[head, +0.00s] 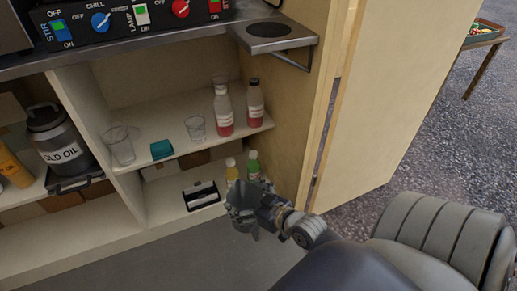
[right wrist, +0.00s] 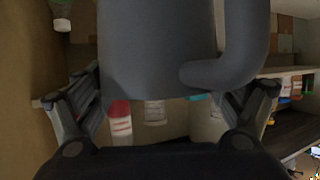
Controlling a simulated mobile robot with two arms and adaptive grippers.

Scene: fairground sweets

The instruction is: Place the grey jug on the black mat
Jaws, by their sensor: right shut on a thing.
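My right gripper (head: 247,207) is in front of the lower right shelf, near the cabinet's right side wall. In the right wrist view its fingers (right wrist: 158,108) are shut on the grey jug (right wrist: 155,45), a plain, smooth body with a thick curved handle on the right of that picture. In the head view jug and gripper are similar dark greys and hard to tell apart. A flat black thing (head: 203,204) with a white part lies on the lower shelf to the left of the gripper; I cannot tell whether it is the black mat. My left gripper is not in view.
Green-capped (head: 253,164) and yellow (head: 231,171) bottles stand close behind the gripper. The shelf above (head: 190,139) holds clear glasses, a teal box (head: 161,149) and two red-bottomed bottles. An oil drum (head: 58,142) stands left. An open door (head: 385,95) is on the right.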

